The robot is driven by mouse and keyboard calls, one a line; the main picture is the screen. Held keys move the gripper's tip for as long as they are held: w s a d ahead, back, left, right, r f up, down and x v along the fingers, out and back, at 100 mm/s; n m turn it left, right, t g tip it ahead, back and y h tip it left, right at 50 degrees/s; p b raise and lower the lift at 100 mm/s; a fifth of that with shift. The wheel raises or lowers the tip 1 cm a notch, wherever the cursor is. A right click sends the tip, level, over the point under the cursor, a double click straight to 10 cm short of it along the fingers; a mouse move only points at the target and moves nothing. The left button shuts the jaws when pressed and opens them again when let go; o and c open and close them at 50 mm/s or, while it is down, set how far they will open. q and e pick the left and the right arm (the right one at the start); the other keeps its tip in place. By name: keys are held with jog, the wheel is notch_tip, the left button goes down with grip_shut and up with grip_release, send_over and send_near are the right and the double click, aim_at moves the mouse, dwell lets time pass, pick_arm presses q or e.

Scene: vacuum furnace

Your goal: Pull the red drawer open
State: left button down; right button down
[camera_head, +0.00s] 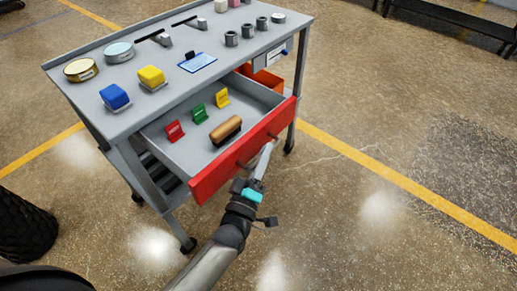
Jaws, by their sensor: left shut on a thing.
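The red drawer (212,178) is pulled out from the grey cart, and its inside shows. Its front is red, with a dark handle (243,162) on the outer face. My left gripper (266,153) reaches up from below and is shut on the handle, whose middle is partly hidden by the fingers. Inside the drawer lie a brush with a wooden back (225,128) and small red (174,131), green (199,113) and yellow (221,97) tags. My right gripper is not in view.
The cart top (150,112) carries a blue block (115,97), a yellow block (151,77), round tins and several small metal parts. An orange bin (266,81) sits under the top at the right. Open floor with yellow lines lies to the right.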

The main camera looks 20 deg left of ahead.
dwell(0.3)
pick_arm(q)
jog(key=c, duration=0.9)
grip_release()
jog(key=p+v, duration=0.1)
jog(key=v, duration=1.4)
jog(key=shift+s+d, duration=0.1)
jog(key=shift+s, duration=0.1)
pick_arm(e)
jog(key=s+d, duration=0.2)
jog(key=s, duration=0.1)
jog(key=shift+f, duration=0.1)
